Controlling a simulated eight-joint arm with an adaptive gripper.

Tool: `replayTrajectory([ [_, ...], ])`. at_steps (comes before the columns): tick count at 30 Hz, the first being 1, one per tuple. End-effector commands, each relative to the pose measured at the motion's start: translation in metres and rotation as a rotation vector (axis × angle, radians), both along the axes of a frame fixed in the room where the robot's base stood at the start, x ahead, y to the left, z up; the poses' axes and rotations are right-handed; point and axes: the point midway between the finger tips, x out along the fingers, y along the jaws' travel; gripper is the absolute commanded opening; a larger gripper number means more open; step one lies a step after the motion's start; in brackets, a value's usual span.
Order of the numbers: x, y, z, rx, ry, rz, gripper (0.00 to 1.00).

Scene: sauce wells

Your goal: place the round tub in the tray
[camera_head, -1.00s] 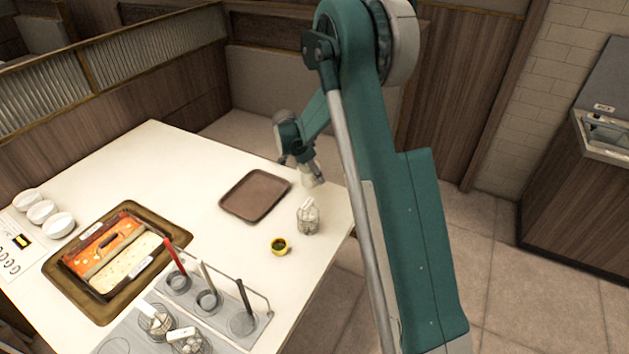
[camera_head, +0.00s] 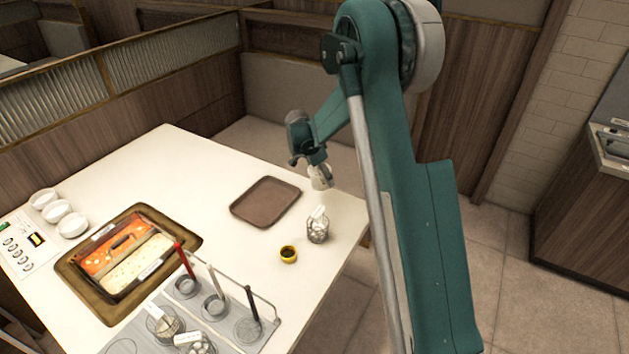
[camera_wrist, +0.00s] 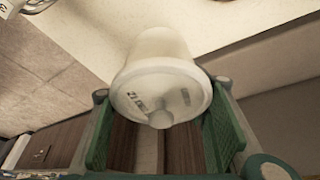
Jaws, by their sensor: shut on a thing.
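The round tub (camera_wrist: 160,85), whitish with a lettered round face towards the camera, is between the two green fingers of my gripper (camera_wrist: 162,108) in the wrist view. My gripper is shut on it. In the head view my gripper (camera_head: 320,181) is small, with the pale tub at its tip, beyond the table's far right part. The brown rectangular tray (camera_head: 239,208) lies on the white table, left of and a little nearer than my gripper. The tray looks empty. The tub appears above table level and apart from the tray.
A food pan on a brown tray (camera_head: 190,243), white bowls (camera_head: 58,213) and a rack with ladles (camera_head: 262,330) fill the nearer left side. The table left of the tray is clear.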

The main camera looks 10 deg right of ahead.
Motion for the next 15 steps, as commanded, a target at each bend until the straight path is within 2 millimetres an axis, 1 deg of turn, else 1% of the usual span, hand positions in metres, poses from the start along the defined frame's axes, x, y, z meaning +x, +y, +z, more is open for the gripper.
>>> replayTrajectory([
  [5,0.005,0.013,0.001,0.000,-0.001,0.004,0.29],
  [8,0.011,0.029,0.001,0.001,-0.001,0.009,0.29],
  [11,0.020,0.051,0.001,0.002,-0.002,0.014,0.29],
  [14,0.029,0.079,0.002,0.003,-0.004,0.021,0.29],
  [15,0.032,0.091,0.003,0.003,-0.004,0.023,0.29],
])
